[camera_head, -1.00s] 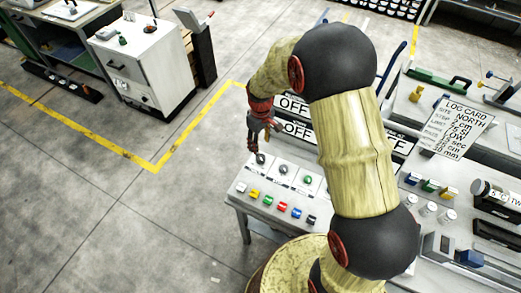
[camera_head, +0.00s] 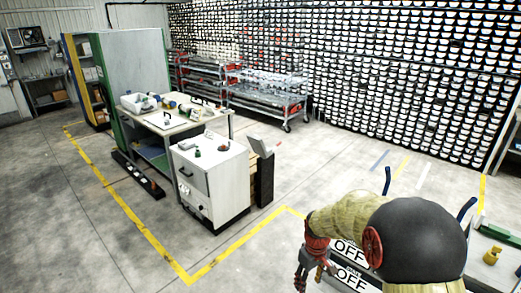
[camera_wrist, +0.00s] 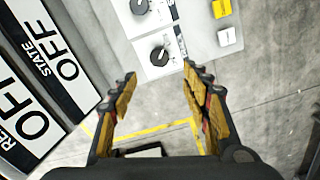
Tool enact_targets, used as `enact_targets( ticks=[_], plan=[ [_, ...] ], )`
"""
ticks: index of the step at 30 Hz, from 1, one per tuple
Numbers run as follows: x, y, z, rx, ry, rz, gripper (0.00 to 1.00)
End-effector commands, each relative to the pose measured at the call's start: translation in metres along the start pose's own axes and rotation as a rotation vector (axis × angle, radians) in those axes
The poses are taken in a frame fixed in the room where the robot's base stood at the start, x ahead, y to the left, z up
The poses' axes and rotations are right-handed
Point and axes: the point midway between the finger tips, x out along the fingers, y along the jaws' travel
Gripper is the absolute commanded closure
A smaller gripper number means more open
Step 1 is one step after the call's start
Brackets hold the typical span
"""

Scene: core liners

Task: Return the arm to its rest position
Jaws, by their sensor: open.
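My arm, with tan sleeves and black joints, shows at the bottom right of the head view. My gripper (camera_head: 316,281) hangs from it with red and grey parts, beside two OFF signs (camera_head: 349,250). In the wrist view my gripper (camera_wrist: 158,92) is open, its two yellow-padded fingers spread apart with nothing between them. The panel itself is out of the head view.
A white cabinet (camera_head: 212,180) stands left of my arm, with a worktable (camera_head: 165,122) behind it. Yellow floor tape (camera_head: 225,262) runs around them. The middle floor is clear.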

Motion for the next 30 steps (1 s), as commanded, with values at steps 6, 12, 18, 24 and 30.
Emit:
enact_targets(
  ticks=[6, 12, 18, 24, 30],
  plan=[
    [-0.008, -0.028, 0.054, 0.176, -0.078, -0.032, 0.53],
    [-0.050, -0.046, 0.090, 0.288, -0.049, -0.017, 0.53],
    [-0.095, -0.067, 0.130, 0.385, 0.030, 0.009, 0.53],
    [-0.130, -0.088, 0.170, 0.450, 0.142, 0.036, 0.53],
    [-0.153, -0.106, 0.205, 0.470, 0.280, 0.067, 0.53]
  ],
)
